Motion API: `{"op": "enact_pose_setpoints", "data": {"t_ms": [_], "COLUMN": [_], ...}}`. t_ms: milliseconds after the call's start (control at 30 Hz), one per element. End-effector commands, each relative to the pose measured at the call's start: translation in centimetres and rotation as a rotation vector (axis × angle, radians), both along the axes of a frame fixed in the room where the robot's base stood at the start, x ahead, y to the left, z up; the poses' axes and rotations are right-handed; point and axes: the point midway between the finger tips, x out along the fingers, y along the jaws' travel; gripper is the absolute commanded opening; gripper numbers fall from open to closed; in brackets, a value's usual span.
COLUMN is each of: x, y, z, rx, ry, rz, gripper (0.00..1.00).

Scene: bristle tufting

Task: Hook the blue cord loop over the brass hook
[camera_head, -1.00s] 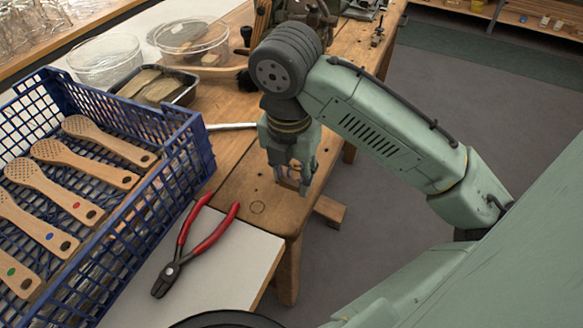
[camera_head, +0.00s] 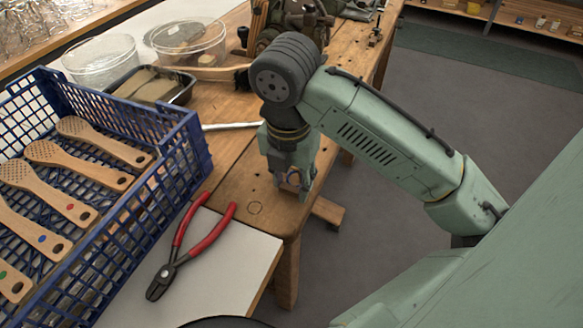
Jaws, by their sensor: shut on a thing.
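My gripper (camera_head: 293,187) points down over the front right corner of the wooden bench (camera_head: 232,192). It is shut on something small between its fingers. The fingers hide most of it, and I cannot make out what it is. I cannot pick out the blue cord loop or the brass hook in this view. Whether the fingertips touch the bench top is also unclear.
A blue plastic crate (camera_head: 187,130) with wooden brush handles (camera_head: 85,180) stands at left. Red-handled pliers (camera_head: 205,240) lie on a pale board (camera_head: 235,270). Clear tubs (camera_head: 188,42), a dark tray (camera_head: 150,85) and a machine (camera_head: 300,12) stand behind. Floor lies open at right.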

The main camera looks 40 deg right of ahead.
Motion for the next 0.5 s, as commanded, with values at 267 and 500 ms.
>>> {"op": "enact_pose_setpoints", "data": {"t_ms": [267, 500], "x": [0.01, 0.0], "y": [0.0, 0.01], "z": [-0.05, -0.4], "rx": [0.0, 0.0], "ry": [0.0, 0.0], "rz": [0.0, 0.0], "gripper": [0.21, 0.21]}}
